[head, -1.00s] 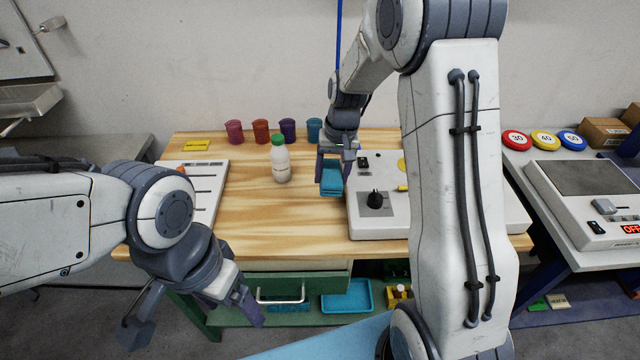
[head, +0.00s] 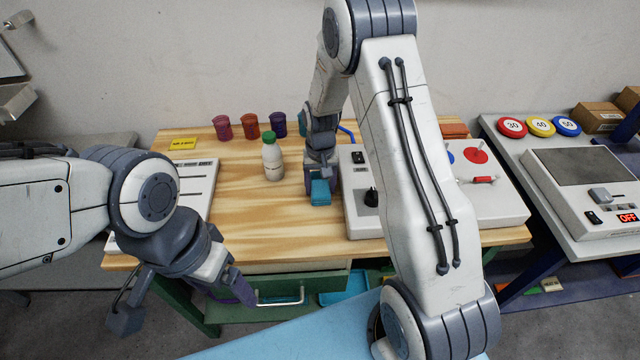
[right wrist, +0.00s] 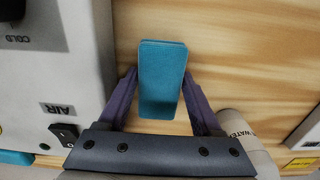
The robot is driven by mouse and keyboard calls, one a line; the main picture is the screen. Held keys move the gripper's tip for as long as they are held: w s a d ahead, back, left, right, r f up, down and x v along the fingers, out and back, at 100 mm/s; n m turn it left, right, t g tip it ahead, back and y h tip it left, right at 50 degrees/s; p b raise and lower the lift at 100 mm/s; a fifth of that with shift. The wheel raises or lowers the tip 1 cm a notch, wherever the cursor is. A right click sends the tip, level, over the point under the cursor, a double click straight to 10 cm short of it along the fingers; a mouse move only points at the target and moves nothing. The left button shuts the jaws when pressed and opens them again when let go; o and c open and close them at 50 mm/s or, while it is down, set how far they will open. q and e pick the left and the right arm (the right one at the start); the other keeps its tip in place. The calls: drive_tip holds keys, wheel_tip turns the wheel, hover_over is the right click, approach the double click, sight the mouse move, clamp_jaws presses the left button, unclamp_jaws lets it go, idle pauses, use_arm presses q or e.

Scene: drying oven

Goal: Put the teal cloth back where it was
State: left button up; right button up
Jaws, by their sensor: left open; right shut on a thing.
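The teal cloth (head: 319,192) is a small folded block held in my right gripper (head: 321,180) above the wooden table, just left of the white control panel. In the right wrist view the cloth (right wrist: 162,80) sits between the two purple fingers of the right gripper (right wrist: 162,98), which is shut on it. Whether the cloth touches the table is hard to tell. My left gripper (head: 185,305) is open and empty, low at the table's front left edge.
A green-capped white bottle (head: 273,160) stands close left of the cloth. Several coloured cups (head: 250,126) line the back. The white control panel (head: 360,218) is on the right. A green drawer (head: 290,292) is below the front edge. Bare wood lies in the table's front middle.

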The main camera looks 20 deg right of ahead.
sight(320, 185)
drive_tip(key=o, duration=1.5)
drive_tip(key=shift+f, duration=0.1)
drive_tip(key=shift+c, duration=0.2)
wheel_tip(320, 185, up, 12)
drive_tip(key=f+b, duration=0.1)
drive_tip(key=b, duration=0.1)
drive_tip(key=s+a+r+n, duration=0.2)
drive_tip(key=s+a+r, duration=0.2)
drive_tip(key=a, duration=0.2)
drive_tip(key=s+a+r+n, duration=0.1)
drive_tip(key=s+a+n, duration=0.2)
drive_tip(key=s, duration=0.5)
drive_tip(key=s+a+r+n, duration=0.1)
drive_tip(key=s+a+n, duration=0.1)
drive_tip(key=s, duration=0.6)
drive_tip(key=s+a+r+n+y, duration=0.1)
drive_tip(key=s+a+n, duration=0.2)
drive_tip(key=s, duration=0.5)
drive_tip(key=shift+s+a+n, duration=0.3)
drive_tip(key=shift+a, duration=0.5)
